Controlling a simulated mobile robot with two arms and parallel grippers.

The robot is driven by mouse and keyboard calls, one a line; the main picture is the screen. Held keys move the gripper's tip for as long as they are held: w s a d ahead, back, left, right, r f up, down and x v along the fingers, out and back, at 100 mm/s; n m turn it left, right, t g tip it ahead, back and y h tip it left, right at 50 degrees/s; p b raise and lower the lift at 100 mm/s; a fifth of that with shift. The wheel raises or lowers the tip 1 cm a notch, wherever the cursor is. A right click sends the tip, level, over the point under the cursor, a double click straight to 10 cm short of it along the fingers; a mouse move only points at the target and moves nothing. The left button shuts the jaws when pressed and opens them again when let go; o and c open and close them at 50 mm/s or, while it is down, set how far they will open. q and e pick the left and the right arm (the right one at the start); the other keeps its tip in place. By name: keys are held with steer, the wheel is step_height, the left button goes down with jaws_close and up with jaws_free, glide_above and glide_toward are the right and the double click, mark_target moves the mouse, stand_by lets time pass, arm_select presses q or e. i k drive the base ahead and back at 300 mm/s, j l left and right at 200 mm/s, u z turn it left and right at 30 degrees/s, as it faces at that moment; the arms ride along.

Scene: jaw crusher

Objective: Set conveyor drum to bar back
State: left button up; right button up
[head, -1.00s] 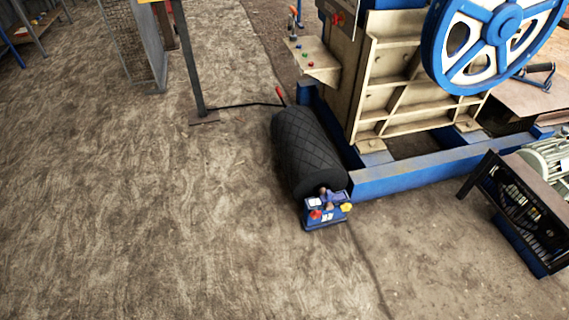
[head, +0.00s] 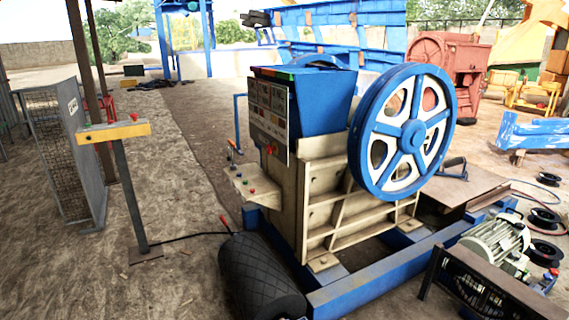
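The conveyor drum (head: 258,280) is a black roller with a diamond-pattern surface. It lies on the ground against the left side of the jaw crusher's blue base frame (head: 375,278). Its near end is cut off by the bottom edge of the head view. A red-tipped lever (head: 224,222) sticks up by the far end of the drum. I cannot tell which part is the bar. Neither of my grippers is in view.
The jaw crusher (head: 300,190) with its blue-and-white flywheel (head: 403,132) stands in the middle. A motor (head: 495,240) stands at right. Dirt ground between post and crusher is mostly free.

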mark_target(261, 289)
steer(key=i+j+z, duration=0.3)
steer(key=j+z, duration=0.25)
steer(key=i+j+z, duration=0.3)
steer(key=k, duration=0.1)
